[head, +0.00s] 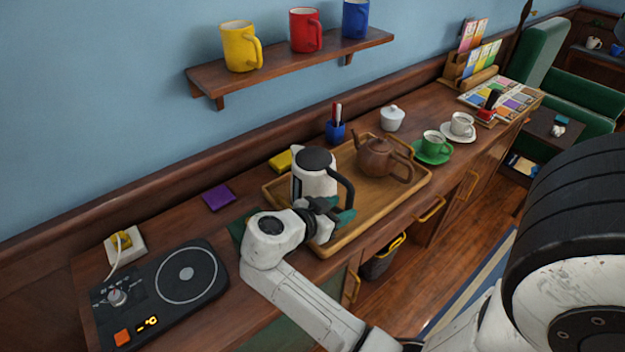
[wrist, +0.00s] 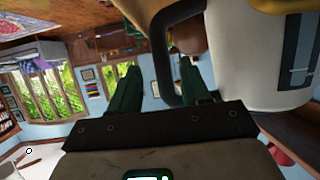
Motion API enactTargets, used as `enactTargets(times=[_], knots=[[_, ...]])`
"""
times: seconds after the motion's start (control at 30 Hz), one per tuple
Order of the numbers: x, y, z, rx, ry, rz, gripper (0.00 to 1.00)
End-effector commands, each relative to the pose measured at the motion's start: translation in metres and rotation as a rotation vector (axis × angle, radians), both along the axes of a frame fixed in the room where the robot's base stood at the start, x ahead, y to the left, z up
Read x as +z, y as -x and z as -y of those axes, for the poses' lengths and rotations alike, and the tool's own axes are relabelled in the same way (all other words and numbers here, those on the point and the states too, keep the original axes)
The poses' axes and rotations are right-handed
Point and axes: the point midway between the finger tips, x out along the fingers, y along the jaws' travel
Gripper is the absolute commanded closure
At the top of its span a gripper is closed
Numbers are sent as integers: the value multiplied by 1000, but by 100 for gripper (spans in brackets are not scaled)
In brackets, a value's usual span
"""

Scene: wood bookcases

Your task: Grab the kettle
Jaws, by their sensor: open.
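The kettle (head: 306,182) is white with a black lid and a black handle (head: 347,188) on its right side. It stands upright on the left part of the wooden tray (head: 396,209). My gripper (head: 335,213) is low beside the kettle at its handle side, partly hidden by my wrist. In the wrist view the kettle body (wrist: 262,62) fills the upper right. My gripper (wrist: 158,66) is open there, with two dark green fingers apart. The handle (wrist: 164,68) appears between them, with the right finger showing through its loop. Contact cannot be told.
A brown teapot (head: 384,160) stands on the tray right of the kettle. A black hot plate (head: 165,292) lies at the left. A shelf with mugs (head: 290,66) hangs above.

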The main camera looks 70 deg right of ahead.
Motion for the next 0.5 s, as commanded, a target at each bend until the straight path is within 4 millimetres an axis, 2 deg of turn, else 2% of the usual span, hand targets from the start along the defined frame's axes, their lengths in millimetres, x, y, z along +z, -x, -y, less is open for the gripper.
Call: enactTargets(times=[0.27,0.5], knots=[[-5,9,18,-1,-2,-3,53],[-16,22,48,-1,-2,-3,53]])
